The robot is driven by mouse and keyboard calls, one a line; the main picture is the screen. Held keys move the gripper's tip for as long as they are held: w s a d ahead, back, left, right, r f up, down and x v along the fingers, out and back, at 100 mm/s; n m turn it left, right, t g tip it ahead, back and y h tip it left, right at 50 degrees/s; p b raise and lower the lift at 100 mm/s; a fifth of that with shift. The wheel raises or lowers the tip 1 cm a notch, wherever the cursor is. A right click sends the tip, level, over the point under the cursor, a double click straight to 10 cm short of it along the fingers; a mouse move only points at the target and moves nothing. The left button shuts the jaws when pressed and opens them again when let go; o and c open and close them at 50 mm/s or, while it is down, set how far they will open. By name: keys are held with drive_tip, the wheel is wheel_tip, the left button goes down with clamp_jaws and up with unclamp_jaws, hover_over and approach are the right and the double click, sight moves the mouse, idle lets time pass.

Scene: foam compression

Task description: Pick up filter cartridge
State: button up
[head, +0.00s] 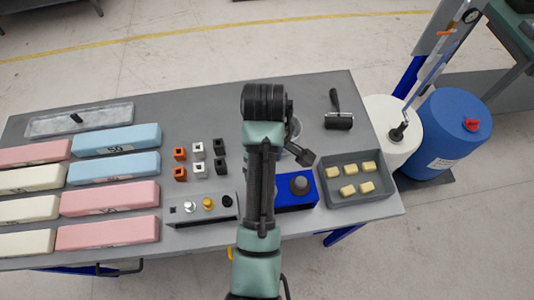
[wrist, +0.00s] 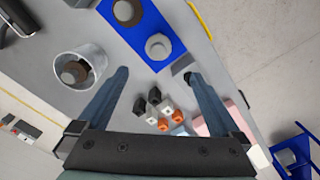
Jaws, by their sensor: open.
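I cannot tell for certain which thing is the filter cartridge. In the wrist view, a grey round piece with a brown rim (wrist: 72,73) sits inside a clear cup (wrist: 92,56), left of my gripper (wrist: 156,74). A blue block (wrist: 168,20) beyond the fingertips bears a dark round piece (wrist: 126,11) and a light grey round piece (wrist: 158,46). My gripper is open, with nothing between its fingers, and is above the table. In the head view my arm partly hides the cup (head: 294,132); the blue block (head: 308,202) shows a grey dome (head: 299,184).
Small orange, white and black blocks (head: 198,170) stand left of my arm, behind a grey panel with knobs (head: 223,214). Pink, blue and cream foam bars (head: 112,198) fill the left. A grey tray (head: 376,194) holds several yellow pieces. A black roller (head: 338,121) lies behind it.

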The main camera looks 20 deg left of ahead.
wheel_tip(320, 180, down, 5)
drive_tip(key=b, duration=0.4)
drive_tip(key=shift+w+d+f+p, duration=0.1)
drive_tip(key=shift+f+p, duration=0.5)
drive_tip(key=shift+f, duration=1.25)
drive_tip(key=shift+d+f+p, duration=0.1)
drive_tip(key=shift+f+p, duration=0.5)
drive_tip(key=shift+f, duration=1.2)
clamp_jaws()
